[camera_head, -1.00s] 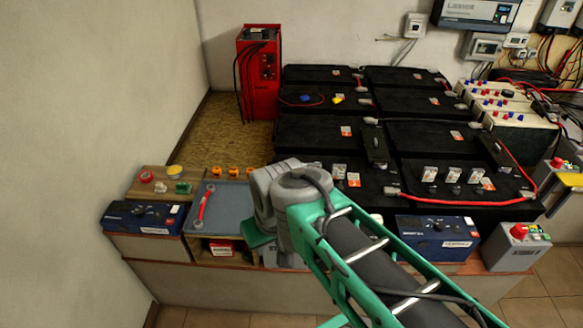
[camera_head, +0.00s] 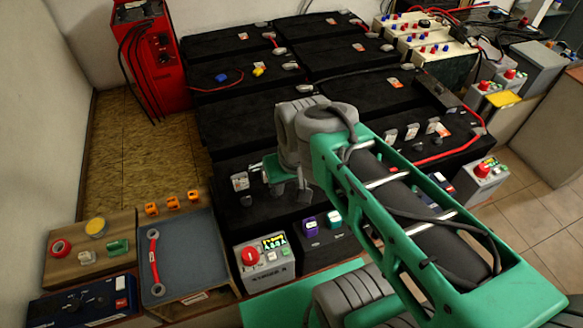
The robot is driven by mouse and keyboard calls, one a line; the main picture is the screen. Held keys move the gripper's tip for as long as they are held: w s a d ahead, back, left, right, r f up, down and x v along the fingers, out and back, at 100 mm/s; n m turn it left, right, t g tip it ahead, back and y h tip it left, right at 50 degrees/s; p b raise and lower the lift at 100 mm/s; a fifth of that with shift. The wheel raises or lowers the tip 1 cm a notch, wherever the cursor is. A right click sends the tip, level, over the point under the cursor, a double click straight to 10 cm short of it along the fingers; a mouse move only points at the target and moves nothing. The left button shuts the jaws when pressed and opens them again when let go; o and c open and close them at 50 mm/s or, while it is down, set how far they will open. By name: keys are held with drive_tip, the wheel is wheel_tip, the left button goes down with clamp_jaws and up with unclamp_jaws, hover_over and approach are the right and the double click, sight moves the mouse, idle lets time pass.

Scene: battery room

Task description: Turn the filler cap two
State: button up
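My arm reaches over the front row of black batteries in the head view. My gripper (camera_head: 286,188) points down at the front left battery (camera_head: 225,205), close above or at its top. Grey finger parts show below the wrist, but whether they are open, shut or touching anything is unclear. One pale upright piece (camera_head: 240,182) stands on that battery just left of the gripper. Three similar pieces (camera_head: 412,131) stand in a row on the battery to the right. I cannot read numbers on them, so filler cap two cannot be told apart. Anything directly behind the wrist is hidden.
A grey box with a red button (camera_head: 265,262) stands in front of the battery. A blue-grey tray (camera_head: 187,262) holds a red wrench (camera_head: 154,262). Orange clips (camera_head: 172,203) lie behind it. A red charger (camera_head: 155,55) stands at back left. A red cable (camera_head: 450,148) crosses the right battery.

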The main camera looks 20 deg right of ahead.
drive_tip(key=w+f+m+g+p, duration=0.1)
drive_tip(key=w+f+m+p, duration=0.1)
drive_tip(key=w, duration=0.5)
drive_tip(key=m+g+p, duration=0.2)
approach(275, 191)
drive_tip(key=shift+w+d+f, duration=0.2)
drive_tip(key=shift+w+f, duration=0.05)
drive_tip(key=shift+w, duration=0.2)
wheel_tip(275, 191, down, 7)
drive_tip(key=shift+r, duration=0.15)
drive_tip(key=shift+f, duration=0.5)
clamp_jaws()
